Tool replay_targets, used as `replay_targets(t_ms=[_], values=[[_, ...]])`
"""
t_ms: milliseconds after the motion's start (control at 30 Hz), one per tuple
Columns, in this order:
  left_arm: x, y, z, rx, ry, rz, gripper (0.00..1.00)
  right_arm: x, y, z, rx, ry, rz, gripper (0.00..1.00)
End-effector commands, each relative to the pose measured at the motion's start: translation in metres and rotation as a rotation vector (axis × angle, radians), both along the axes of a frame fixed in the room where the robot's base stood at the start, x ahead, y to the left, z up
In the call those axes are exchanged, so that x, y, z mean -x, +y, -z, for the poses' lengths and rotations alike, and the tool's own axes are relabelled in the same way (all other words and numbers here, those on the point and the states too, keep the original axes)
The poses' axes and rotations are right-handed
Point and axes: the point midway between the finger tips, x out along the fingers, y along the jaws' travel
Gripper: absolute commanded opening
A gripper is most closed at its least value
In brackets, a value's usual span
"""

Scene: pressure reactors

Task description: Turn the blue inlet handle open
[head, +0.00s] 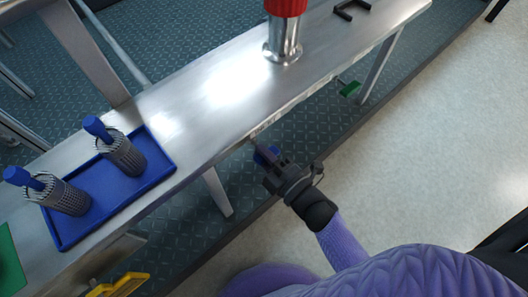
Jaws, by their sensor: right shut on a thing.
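The blue inlet handle (262,155) sits below the front edge of the steel bench, and only part of it shows past my right gripper. My right gripper (266,160) reaches in from the lower right and is shut on the blue handle, its fingers covering much of it. How far the handle is turned cannot be told. My left gripper is not in view.
The steel bench (215,95) carries a red-topped metal cylinder (284,45) and a blue tray (160,170) with two blue-handled mesh cylinders. A green handle (350,88) and a yellow handle (118,286) are also below the bench edge.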

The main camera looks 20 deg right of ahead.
Motion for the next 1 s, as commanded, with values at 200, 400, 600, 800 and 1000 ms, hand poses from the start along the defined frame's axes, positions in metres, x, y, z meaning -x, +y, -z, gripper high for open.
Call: replay_targets(t_ms=[200, 400, 600, 800, 1000], values=[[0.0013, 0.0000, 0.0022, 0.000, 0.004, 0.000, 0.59, 0.0005, 0.0002, 0.0029, 0.149, -0.052, 0.001, 0.00], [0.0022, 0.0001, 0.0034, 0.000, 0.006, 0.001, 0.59, 0.0005, 0.0003, 0.0038, 0.250, -0.088, 0.000, 0.00], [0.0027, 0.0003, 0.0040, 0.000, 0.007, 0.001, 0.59, 0.0005, 0.0003, 0.0041, 0.308, -0.110, 0.000, 0.00], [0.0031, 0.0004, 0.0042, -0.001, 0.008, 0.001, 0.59, 0.0005, 0.0003, 0.0042, 0.330, -0.117, 0.000, 0.00], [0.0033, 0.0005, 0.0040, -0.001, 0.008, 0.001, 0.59, 0.0005, 0.0003, 0.0042, 0.334, -0.118, 0.000, 0.00]])
